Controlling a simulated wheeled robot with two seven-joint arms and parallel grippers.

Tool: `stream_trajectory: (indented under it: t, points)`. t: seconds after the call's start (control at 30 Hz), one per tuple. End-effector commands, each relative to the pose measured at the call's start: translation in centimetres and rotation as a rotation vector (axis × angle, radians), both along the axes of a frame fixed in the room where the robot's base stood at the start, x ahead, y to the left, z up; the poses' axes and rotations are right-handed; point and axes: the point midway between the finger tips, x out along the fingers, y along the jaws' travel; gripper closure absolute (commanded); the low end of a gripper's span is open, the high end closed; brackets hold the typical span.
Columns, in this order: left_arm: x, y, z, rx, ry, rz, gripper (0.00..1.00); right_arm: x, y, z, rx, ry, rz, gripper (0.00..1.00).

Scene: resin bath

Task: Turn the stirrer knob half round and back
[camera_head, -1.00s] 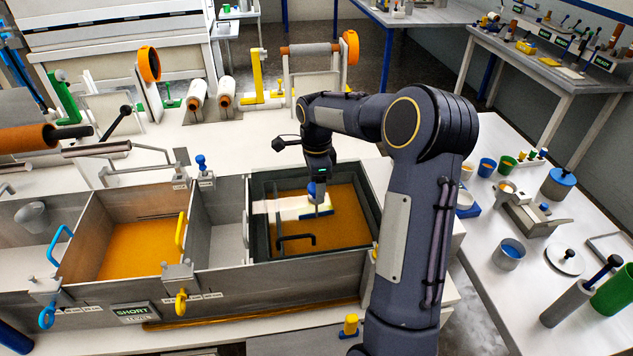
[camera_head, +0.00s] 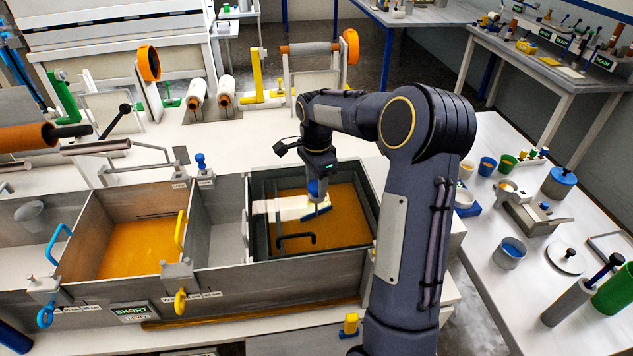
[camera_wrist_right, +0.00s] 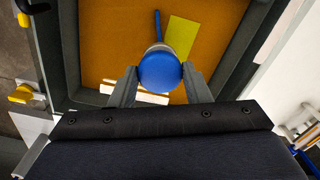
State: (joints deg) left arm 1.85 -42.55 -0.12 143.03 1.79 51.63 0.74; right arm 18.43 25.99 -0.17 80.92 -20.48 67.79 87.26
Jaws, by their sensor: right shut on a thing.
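The round blue stirrer knob (camera_wrist_right: 160,72) sits between the two fingers of my right gripper (camera_wrist_right: 160,80) in the wrist view, one finger on each side. The gripper is shut on it. In the head view, my right gripper (camera_head: 317,184) points down over the dark-rimmed bath (camera_head: 259,228) of orange resin, and largely hides the knob. A blue stirrer bar (camera_head: 318,212) shows below it, slanting up to the right. The bar also shows beyond the knob in the wrist view (camera_wrist_right: 157,25). My left gripper is not in view.
A black bent handle (camera_head: 295,238) stands at the bath's near left. Another orange bath (camera_head: 140,262) with a yellow handle (camera_head: 180,231) lies to the left. A blue-topped post (camera_head: 200,160) stands behind. The right-hand bench (camera_head: 540,235) holds cups and tools.

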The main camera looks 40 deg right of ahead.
Motion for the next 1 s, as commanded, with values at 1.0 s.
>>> stream_trajectory:
  t: [1.0]
  points:
    - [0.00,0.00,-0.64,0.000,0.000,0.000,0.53,0.03,-0.04,0.07,-0.002,-0.001,0.964,0.79]
